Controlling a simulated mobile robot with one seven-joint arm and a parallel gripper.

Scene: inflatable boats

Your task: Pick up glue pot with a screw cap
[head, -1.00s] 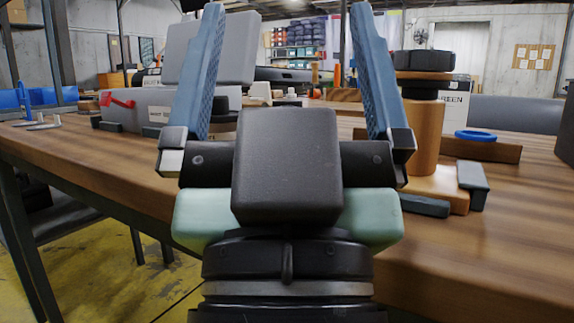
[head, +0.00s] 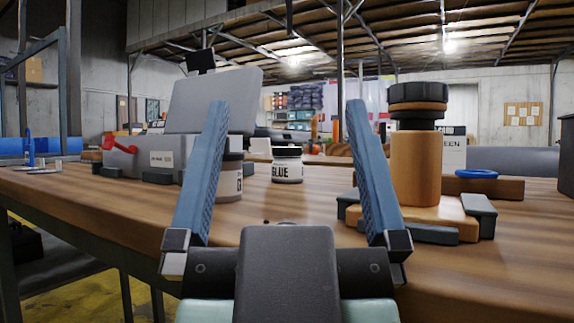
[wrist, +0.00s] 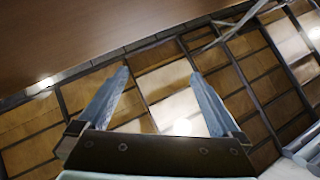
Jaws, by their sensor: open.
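A small pot (head: 287,165) with a dark screw cap and a white label reading GLUE stands upright on the wooden table (head: 330,235) in the head view. A second dark-capped pot (head: 231,180) stands to its left and nearer, partly hidden by my left finger. My gripper (head: 287,104) is open and empty, its two blue fingers apart. In the picture the GLUE pot appears between the fingers, beyond them and touching neither. The wrist view shows my open gripper (wrist: 160,73) with no pot between its fingers.
A grey machine (head: 150,160) with a raised panel and red lever stands at the left. An orange cylinder (head: 416,165) with a black knob stands on a wooden base at the right. A blue ring (head: 477,173) lies behind it. The table between them is mostly clear.

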